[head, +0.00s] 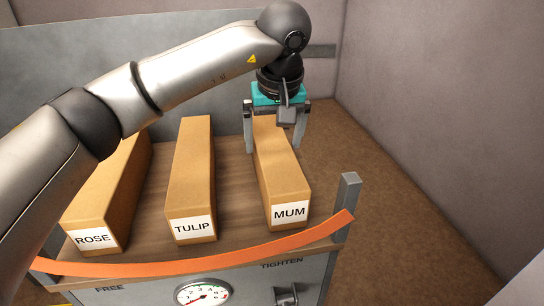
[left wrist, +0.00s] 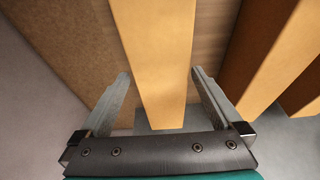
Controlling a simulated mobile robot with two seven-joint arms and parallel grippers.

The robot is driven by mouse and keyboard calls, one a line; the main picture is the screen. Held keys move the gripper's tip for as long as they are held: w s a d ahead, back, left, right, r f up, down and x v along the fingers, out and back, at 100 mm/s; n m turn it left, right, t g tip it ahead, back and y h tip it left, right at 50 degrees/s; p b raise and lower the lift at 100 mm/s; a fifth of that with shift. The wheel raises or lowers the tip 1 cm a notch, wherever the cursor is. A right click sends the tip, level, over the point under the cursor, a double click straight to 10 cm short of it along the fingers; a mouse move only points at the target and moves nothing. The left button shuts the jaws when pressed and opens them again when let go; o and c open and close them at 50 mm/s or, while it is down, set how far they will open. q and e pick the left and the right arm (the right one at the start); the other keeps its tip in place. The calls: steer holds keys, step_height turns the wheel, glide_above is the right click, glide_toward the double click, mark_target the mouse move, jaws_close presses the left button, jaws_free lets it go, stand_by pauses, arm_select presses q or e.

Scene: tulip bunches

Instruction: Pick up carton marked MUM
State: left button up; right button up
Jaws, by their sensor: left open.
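The carton marked MUM (head: 283,180) is a long tan box lying at the right of the wooden shelf, its white label facing the front. My left gripper (head: 274,148) is open over its far end, one finger on each side. In the left wrist view, the MUM carton (left wrist: 160,60) runs between the two open fingers (left wrist: 160,85), with a gap on both sides. I cannot tell whether the fingers touch it lower down. My right gripper is in neither view.
The TULIP carton (head: 192,175) lies left of the MUM carton, with bare wooden shelf (head: 235,190) between. The ROSE carton (head: 112,200) is farther left. An orange strap (head: 215,257) crosses the front, above a gauge (head: 203,293). A short metal post (head: 347,193) stands at the right corner.

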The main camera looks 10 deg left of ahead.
arm_select(q)
steer(key=shift+w+a+f, duration=0.1)
steer(key=shift+w+f, duration=0.05)
steer(key=shift+f, duration=0.45)
steer(key=p+x, duration=0.1)
steer(key=x, duration=0.3)
steer(key=shift+f, duration=0.1)
steer(key=shift+w, duration=0.1)
jaws_close()
